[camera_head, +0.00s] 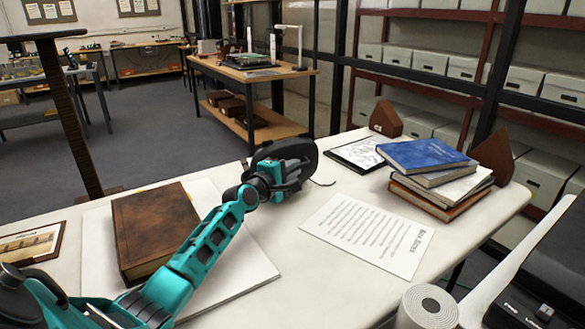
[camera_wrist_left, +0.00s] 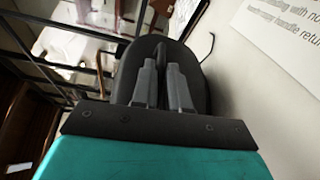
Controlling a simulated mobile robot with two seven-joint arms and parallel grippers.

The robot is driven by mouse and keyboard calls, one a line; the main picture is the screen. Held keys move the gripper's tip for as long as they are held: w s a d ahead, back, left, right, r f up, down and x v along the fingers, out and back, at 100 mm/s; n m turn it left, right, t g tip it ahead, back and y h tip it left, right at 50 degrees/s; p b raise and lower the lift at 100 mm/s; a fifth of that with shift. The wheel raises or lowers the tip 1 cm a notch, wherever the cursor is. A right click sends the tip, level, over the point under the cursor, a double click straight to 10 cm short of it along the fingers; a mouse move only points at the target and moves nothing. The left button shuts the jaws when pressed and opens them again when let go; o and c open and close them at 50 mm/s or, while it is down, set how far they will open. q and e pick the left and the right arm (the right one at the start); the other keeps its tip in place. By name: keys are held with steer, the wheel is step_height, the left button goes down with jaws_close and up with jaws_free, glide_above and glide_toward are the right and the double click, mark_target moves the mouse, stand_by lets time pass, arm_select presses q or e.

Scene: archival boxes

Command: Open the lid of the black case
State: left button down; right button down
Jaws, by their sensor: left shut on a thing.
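A black rounded case (camera_head: 303,150) is at the far edge of the white table, in the middle of the head view. In the left wrist view the case (camera_wrist_left: 194,72) is a dark oval in front of the fingers. My left gripper (camera_head: 284,172) reaches it from the left. Its two grey fingers (camera_wrist_left: 163,75) are close together on a narrow dark ridge in the middle of the case. The gripper hides much of the case in the head view, and I cannot tell how far its lid is open. My right gripper is out of view.
A brown book (camera_head: 150,225) lies on a white board under my left arm. A printed sheet (camera_head: 368,235) lies right of the case. A book stack (camera_head: 440,185) stands between brown wedges at the right. A white roll (camera_head: 430,305) is at the front.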

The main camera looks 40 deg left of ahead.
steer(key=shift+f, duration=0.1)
arm_select(q)
steer(key=c, duration=1.2)
jaws_free()
steer(key=shift+s, duration=0.15)
